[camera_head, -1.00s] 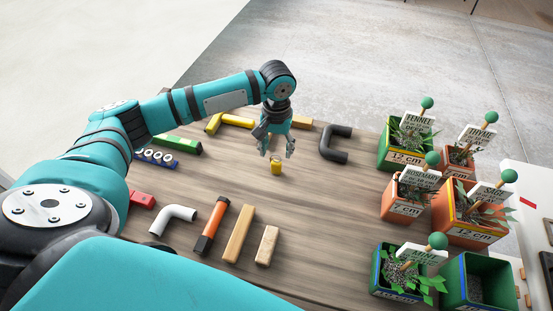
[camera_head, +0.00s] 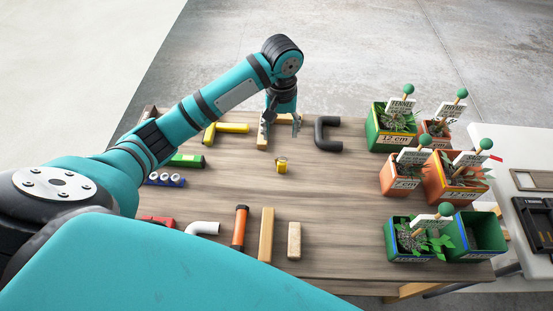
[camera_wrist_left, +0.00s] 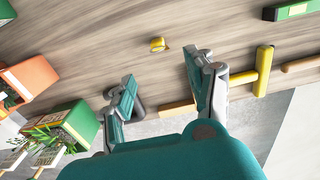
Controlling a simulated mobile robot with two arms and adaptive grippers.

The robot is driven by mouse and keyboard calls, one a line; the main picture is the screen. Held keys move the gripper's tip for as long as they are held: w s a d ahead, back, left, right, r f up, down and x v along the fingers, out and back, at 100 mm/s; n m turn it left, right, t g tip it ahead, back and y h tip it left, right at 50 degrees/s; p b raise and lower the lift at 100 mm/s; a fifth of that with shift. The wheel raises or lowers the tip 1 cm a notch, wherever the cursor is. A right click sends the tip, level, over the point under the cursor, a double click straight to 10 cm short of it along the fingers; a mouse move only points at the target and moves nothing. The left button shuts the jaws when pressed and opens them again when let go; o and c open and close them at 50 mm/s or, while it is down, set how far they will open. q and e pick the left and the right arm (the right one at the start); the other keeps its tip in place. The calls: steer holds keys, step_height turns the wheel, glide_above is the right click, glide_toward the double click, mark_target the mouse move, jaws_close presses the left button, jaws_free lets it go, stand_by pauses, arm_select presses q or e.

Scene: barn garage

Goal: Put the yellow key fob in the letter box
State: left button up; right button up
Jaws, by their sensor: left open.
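The small yellow key fob (camera_head: 282,166) lies on the wooden table near its middle. It also shows in the left wrist view (camera_wrist_left: 158,44), beyond my fingertips. My left gripper (camera_head: 281,128) is open and empty, over the far part of the table, behind the fob and apart from it. In the left wrist view its two fingers (camera_wrist_left: 163,70) are spread with nothing between them. I cannot make out a letter box in either view. My right gripper is not in view.
Several planters, including a green one (camera_head: 389,137), stand at the right. An orange tube (camera_head: 240,228) and wooden blocks lie in front. A white table (camera_head: 535,215) is at far right.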

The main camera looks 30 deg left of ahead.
arm_select(q)
glide_above(282, 162)
steer(key=f, duration=0.8)
steer(key=shift+d+f+p, duration=0.15)
steer(key=shift+d+p, duration=0.05)
steer(key=shift+p, duration=0.1)
step_height(282, 162, down, 3)
steer(key=shift+s+a+r, duration=0.1)
steer(key=shift+a, duration=0.05)
steer(key=shift+f, duration=0.85)
step_height(282, 162, down, 4)
steer(key=shift+r+p, duration=0.15)
steer(key=shift+p, duration=0.25)
steer(key=shift+w+f, duration=0.2)
steer(key=shift+f, duration=0.25)
jaws_close()
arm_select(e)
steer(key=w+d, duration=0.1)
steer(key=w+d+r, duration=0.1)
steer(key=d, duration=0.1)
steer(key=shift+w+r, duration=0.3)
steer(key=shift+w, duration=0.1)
